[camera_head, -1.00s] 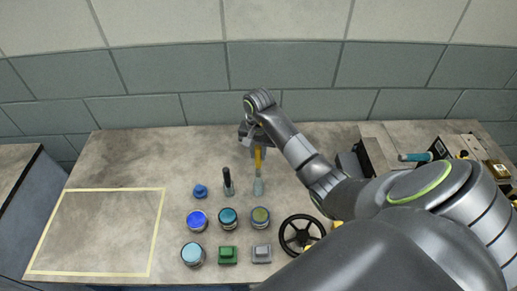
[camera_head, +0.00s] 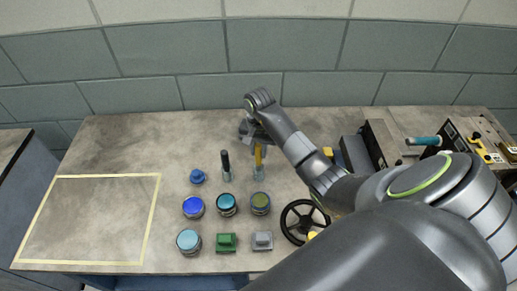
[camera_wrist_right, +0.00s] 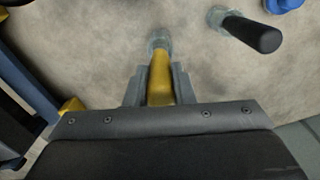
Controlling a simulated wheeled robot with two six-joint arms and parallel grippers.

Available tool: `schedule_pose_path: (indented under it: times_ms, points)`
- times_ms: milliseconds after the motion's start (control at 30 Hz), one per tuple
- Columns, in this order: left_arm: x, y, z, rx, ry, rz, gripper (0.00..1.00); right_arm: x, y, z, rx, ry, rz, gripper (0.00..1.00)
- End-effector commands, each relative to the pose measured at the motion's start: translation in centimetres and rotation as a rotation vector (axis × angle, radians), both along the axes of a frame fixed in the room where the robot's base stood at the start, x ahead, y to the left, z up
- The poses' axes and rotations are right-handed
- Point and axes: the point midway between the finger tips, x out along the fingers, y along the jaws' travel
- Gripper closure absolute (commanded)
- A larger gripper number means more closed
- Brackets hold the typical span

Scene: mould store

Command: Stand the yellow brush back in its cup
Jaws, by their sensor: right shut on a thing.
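The yellow brush (camera_head: 258,155) is upright in my right gripper (camera_head: 256,143), which is shut on its handle. The brush also shows in the right wrist view (camera_wrist_right: 160,78), between the two fingers (camera_wrist_right: 158,86). A clear cup (camera_head: 259,174) is directly below and in line with the brush; the wrist view shows the cup (camera_wrist_right: 158,39) at the handle's far end. The brush's lower end appears at or inside the cup's mouth, but I cannot tell how deep. My left gripper is out of view.
A black-handled brush (camera_head: 225,160) stands in a similar cup close on the left. A blue knob-like piece (camera_head: 197,176), several round jars (camera_head: 227,204), green (camera_head: 226,242) and grey blocks (camera_head: 262,240) and a black handwheel (camera_head: 303,221) are nearer. The taped rectangle (camera_head: 154,216) at left is empty.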

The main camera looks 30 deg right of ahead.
Motion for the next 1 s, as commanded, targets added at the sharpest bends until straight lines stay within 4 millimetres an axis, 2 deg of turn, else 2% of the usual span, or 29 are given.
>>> schedule_pose_path:
  times_ms: [100, 400, 433, 600, 867, 1000]
  points:
    - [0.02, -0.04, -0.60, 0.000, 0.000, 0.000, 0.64, 0.02, 0.00, -0.59, 0.000, 0.000, 0.000, 1.00]
    - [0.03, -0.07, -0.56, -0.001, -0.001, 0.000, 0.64, 0.02, 0.01, -0.55, 0.000, 0.000, 0.000, 1.00]
    - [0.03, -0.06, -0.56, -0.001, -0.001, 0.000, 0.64, 0.02, 0.01, -0.55, 0.000, 0.000, 0.000, 0.74]
    - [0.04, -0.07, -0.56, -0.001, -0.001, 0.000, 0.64, 0.01, 0.00, -0.56, 0.000, 0.000, 0.000, 0.52]
    - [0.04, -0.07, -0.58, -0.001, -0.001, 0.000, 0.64, 0.01, 0.00, -0.54, 0.000, 0.000, 0.000, 0.52]
    - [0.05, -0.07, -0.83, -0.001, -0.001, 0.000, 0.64, 0.12, -0.04, 0.31, 0.000, -0.003, 0.000, 0.52]
